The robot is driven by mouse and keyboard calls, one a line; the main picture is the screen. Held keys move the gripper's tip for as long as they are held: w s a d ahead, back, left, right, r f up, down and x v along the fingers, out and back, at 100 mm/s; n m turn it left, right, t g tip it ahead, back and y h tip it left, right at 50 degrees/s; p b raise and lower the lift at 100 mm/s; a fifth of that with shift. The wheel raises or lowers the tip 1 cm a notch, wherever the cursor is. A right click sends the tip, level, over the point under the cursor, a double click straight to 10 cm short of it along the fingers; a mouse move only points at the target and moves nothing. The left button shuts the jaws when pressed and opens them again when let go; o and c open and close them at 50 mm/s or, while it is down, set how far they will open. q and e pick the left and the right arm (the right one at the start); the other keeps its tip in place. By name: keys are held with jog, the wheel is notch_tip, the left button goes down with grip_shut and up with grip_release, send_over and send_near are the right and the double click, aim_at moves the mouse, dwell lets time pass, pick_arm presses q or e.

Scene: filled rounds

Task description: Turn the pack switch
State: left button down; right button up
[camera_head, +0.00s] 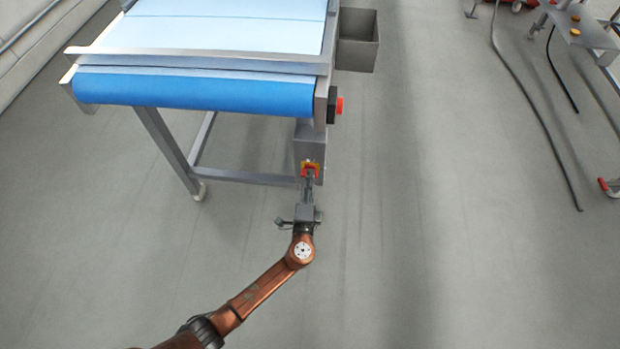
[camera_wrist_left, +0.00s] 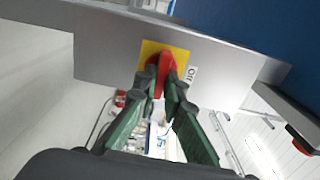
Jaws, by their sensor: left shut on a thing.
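The pack switch is a red handle (camera_wrist_left: 167,62) on a yellow plate (camera_wrist_left: 149,49), mounted on a grey box (camera_wrist_left: 105,50). In the head view the switch (camera_head: 311,166) sits low on the box (camera_head: 307,146) under the conveyor's near right corner. My left gripper (camera_head: 309,178) reaches it from the front. In the left wrist view the fingertips (camera_wrist_left: 162,80) are shut on the red handle and hide part of it. A label reading "Off" (camera_wrist_left: 191,74) is beside the plate. My right gripper is not in view.
The conveyor with a blue belt (camera_head: 190,91) stands above and behind the switch. A red button (camera_head: 340,105) juts from its right side. A grey bin (camera_head: 357,42) hangs farther back. A stand (camera_head: 578,27) and dark cables are at the far right; the floor between is clear.

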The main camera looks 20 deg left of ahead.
pick_arm(q)
jog(key=shift+f, duration=0.1)
jog(key=c, duration=2)
grip_release()
jog(key=v, duration=1.2)
